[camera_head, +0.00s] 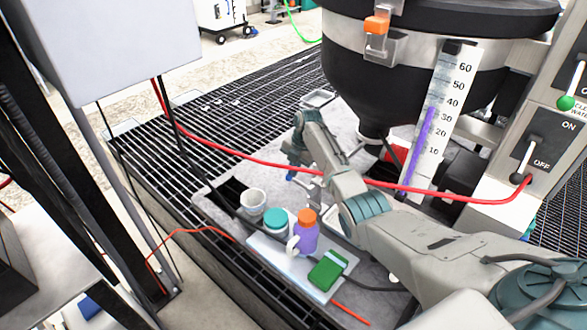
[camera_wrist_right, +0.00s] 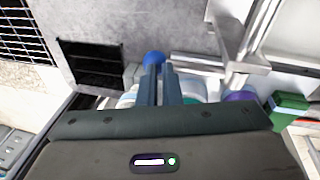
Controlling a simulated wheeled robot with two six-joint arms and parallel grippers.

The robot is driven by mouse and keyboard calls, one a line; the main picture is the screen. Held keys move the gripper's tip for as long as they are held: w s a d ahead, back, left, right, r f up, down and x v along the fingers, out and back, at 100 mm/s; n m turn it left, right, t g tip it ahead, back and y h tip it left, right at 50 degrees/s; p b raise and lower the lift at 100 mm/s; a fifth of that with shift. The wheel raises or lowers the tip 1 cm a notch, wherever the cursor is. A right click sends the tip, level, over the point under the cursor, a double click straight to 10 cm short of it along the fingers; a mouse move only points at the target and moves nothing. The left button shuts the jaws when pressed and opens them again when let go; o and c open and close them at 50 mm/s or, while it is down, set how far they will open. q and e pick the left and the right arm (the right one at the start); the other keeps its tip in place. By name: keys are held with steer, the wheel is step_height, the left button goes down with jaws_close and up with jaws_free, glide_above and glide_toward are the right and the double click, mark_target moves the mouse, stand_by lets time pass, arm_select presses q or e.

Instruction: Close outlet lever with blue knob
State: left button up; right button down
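The blue knob (camera_wrist_right: 154,58) of the outlet lever shows in the right wrist view, at the tips of my right gripper (camera_wrist_right: 160,68). The two fingers are close together, with no object seen between them. The knob is at or just beyond the fingertips; I cannot tell whether they touch. In the head view a small part of the blue knob (camera_head: 291,175) shows beside my right gripper (camera_head: 289,165), below the hopper. The lever's shaft and outlet are mostly hidden by my arm and gripper. My left gripper is not in view.
The black hopper (camera_head: 345,85) and its level gauge (camera_head: 438,120) stand behind my right arm. A red hose (camera_head: 235,160) crosses near it. A white cup (camera_head: 253,201), a teal-lidded jar (camera_head: 275,220), a purple bottle (camera_head: 305,236) and a green box (camera_head: 328,270) stand in front.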

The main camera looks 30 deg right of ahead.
steer(key=w+b+v, duration=0.1)
steer(key=v, duration=0.9)
steer(key=shift+s+r, duration=0.4)
steer(key=shift+s, duration=0.05)
